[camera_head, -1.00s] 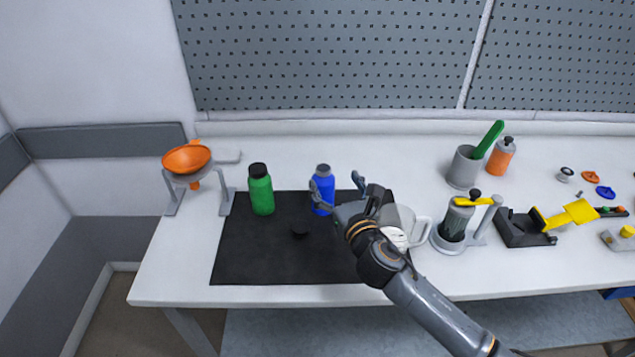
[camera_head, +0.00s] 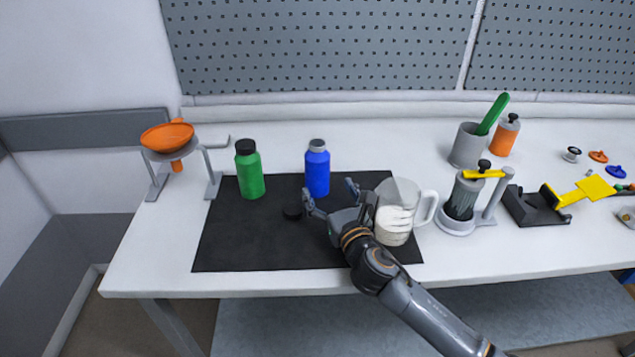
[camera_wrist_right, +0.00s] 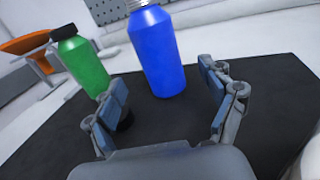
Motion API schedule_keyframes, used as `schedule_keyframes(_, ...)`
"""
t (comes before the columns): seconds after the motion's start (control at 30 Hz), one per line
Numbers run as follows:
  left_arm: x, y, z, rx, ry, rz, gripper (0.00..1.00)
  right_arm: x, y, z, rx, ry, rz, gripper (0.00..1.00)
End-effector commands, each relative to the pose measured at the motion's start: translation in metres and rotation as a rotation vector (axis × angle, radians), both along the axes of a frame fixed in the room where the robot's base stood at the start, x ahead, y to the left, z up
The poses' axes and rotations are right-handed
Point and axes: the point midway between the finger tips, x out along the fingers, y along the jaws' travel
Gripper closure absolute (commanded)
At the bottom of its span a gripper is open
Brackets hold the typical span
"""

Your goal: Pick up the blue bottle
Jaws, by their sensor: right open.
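The blue bottle (camera_head: 317,173) with a grey cap stands upright on the black mat (camera_head: 240,245). My right gripper (camera_head: 330,190) is open and empty, in front of the blue bottle and apart from it. In the right wrist view the blue bottle (camera_wrist_right: 156,50) stands beyond the gap between the open fingers (camera_wrist_right: 168,97); its cap is partly cut off at the top. My left gripper is not in view.
A green bottle (camera_head: 249,170) stands left of the blue one. A black cap (camera_head: 292,211) lies on the mat close to my right gripper's left finger. A clear pitcher (camera_head: 396,212) stands just right of the gripper. An orange funnel (camera_head: 167,137) sits on a stand at left.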

Motion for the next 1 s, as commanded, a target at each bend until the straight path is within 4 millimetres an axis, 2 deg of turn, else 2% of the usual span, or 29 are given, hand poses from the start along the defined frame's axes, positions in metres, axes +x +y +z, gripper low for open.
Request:
schedule_keyframes(0.33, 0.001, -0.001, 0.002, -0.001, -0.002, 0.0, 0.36, 0.031, 0.01, 0.003, 0.001, -0.001, -0.001, 0.17)
schedule_keyframes(0.6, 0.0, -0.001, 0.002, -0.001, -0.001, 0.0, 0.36, 0.066, 0.021, 0.004, 0.002, -0.002, -0.001, 0.17)
schedule_keyframes(0.93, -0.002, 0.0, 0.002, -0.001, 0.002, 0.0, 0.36, 0.071, 0.022, 0.004, 0.001, -0.001, 0.0, 0.17)
schedule_keyframes(0.97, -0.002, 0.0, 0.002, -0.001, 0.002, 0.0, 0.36, 0.071, 0.022, 0.004, 0.0, -0.001, 0.0, 0.21)
schedule_keyframes(1.0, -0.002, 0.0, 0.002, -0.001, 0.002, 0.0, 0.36, 0.071, 0.022, 0.004, 0.0, -0.001, 0.0, 0.3)
